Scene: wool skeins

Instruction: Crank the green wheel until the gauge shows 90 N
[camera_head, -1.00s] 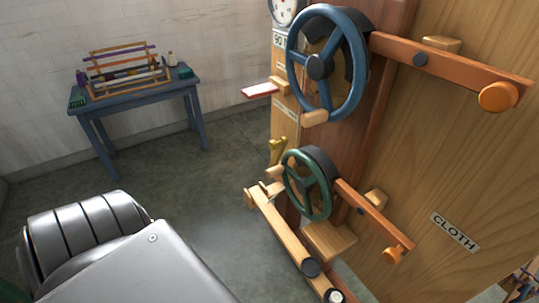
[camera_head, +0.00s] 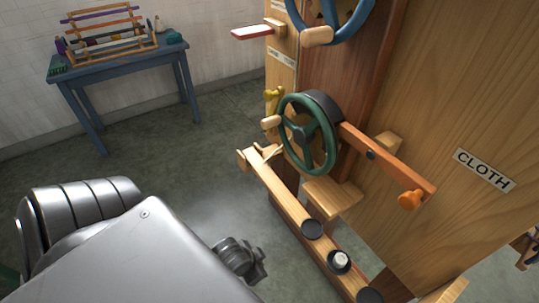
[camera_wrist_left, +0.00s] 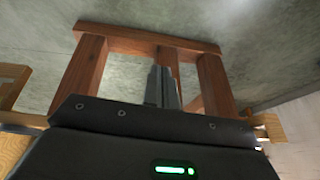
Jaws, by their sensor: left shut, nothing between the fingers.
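The green wheel (camera_head: 308,134) stands upright on the side of the wooden machine in the head view. A pale wooden knob (camera_head: 271,122) shows at its left edge. The gauge is out of view. My left gripper (camera_wrist_left: 162,86) shows in the left wrist view with its fingers together and nothing between them. Wooden beams (camera_wrist_left: 150,42) and the floor lie beyond it. In the head view my left arm is at the lower left, apart from the wheel. My right gripper is not in view.
A blue wheel (camera_head: 335,18) is above the green one. An orange-brown lever (camera_head: 385,168) sticks out to the right beside a board labelled CLOTH (camera_head: 484,170). A wooden rail (camera_head: 275,190) runs below. A blue table (camera_head: 120,72) stands at the back left. The floor between is clear.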

